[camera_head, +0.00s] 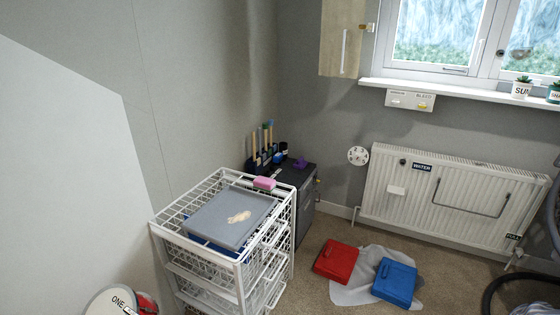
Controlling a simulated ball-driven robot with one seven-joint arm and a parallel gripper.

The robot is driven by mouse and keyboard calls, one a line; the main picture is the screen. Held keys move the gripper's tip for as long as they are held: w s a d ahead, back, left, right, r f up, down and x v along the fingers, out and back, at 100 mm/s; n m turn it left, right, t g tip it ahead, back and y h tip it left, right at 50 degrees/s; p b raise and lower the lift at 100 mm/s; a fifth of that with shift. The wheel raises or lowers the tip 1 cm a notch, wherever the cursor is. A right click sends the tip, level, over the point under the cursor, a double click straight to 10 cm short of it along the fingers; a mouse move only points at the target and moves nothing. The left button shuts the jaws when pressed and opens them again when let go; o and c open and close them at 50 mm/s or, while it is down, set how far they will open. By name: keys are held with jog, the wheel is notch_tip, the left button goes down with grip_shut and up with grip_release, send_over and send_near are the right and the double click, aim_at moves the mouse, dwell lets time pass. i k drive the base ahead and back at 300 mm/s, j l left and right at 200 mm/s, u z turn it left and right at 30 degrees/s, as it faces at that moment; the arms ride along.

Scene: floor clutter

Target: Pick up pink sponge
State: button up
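Nothing covers the sponge. My gripper is not in this view.
A dark cabinet (303,212) with brushes and a purple item stands behind the rack. A white radiator (450,195) lines the back wall. A dark hose curves at lower right.

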aim_at(265, 184)
jog(key=i+l+z, duration=0.1)
jog(key=i+z, duration=0.25)
jog(key=i, duration=0.45)
jog(key=i+j+z, duration=0.15)
jog(key=i+z, duration=0.15)
jog(key=i, duration=0.5)
jog(key=i+u, duration=0.4)
jog(key=i+l+u, duration=0.15)
jog(key=i+u, duration=0.8)
jog(key=u, duration=0.25)
jog(key=i+l+u, duration=0.1)
jog(key=i+u, duration=0.25)
jog(key=k, duration=0.05)
